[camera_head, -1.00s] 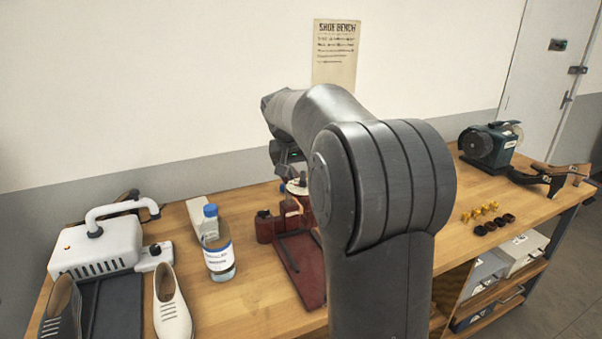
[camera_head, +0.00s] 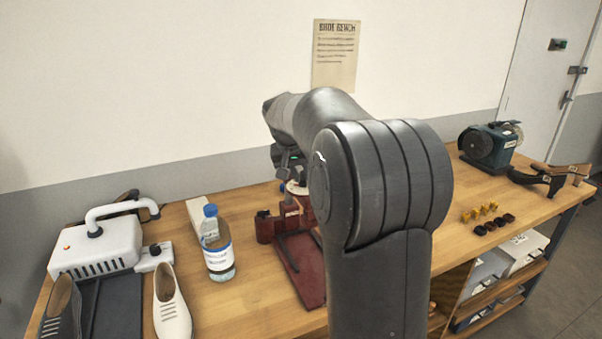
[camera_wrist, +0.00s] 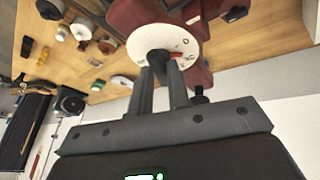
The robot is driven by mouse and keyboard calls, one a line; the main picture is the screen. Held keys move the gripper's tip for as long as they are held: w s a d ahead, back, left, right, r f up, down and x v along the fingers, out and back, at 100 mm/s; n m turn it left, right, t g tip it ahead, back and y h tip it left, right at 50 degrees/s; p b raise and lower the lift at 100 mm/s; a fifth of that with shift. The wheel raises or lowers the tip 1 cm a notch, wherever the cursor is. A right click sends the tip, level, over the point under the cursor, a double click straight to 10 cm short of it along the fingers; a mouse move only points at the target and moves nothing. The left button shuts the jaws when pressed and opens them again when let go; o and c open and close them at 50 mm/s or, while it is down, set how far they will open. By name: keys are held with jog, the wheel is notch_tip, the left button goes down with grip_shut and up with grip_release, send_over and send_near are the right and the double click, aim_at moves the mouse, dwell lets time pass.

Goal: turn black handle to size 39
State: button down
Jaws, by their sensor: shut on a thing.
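The dark red shoe machine (camera_head: 305,277) stands on the bench, partly hidden behind my arm. Its white round dial (camera_head: 296,188) just shows below my wrist. In the wrist view the dial (camera_wrist: 189,42) faces me, with dark marks around its edge and a small red mark near the middle. The marks are too small to read surely, so I cannot tell the set size. The black handle (camera_wrist: 158,56) is at the dial's centre, largely covered by my fingers. My gripper (camera_wrist: 166,66) is shut on the handle. In the head view my arm hides the fingers.
A clear bottle with a blue cap (camera_head: 217,245) stands left of the machine. A green grinder (camera_head: 490,146) and several small yellow and dark pieces (camera_head: 484,212) lie right.

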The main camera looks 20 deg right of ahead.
jog(key=shift+m, duration=0.3)
jog(key=m, duration=0.1)
jog(key=m+g, duration=0.1)
jog(key=shift+w+a+m+h, duration=0.2)
jog(key=shift+w+m+h, duration=0.05)
jog(key=shift+m+h, duration=0.15)
jog(key=m+g, duration=0.1)
jog(key=m, duration=0.2)
jog(key=shift+w+m+g, duration=0.2)
jog(key=shift+m+g, duration=0.2)
jog(key=m+g, duration=0.1)
jog(key=m, duration=0.1)
jog(key=m+g, duration=0.1)
jog(key=m, duration=0.3)
jog(key=shift+w+g, duration=0.4)
jog(key=m, duration=0.2)
jog(key=m+g+y, duration=0.1)
jog(key=m, duration=0.2)
jog(key=shift+w+d+m+g+y, duration=0.25)
jog(key=shift+m+g+y, duration=0.05)
jog(key=shift+m+y, duration=0.1)
jog(key=m, duration=0.2)
jog(key=m+y, duration=0.1)
jog(key=m, duration=0.1)
jog(key=m+g+y, duration=0.1)
jog(key=shift+w+d+m, duration=0.1)
jog(key=shift+d+m, duration=0.2)
jog(key=shift+m, duration=0.1)
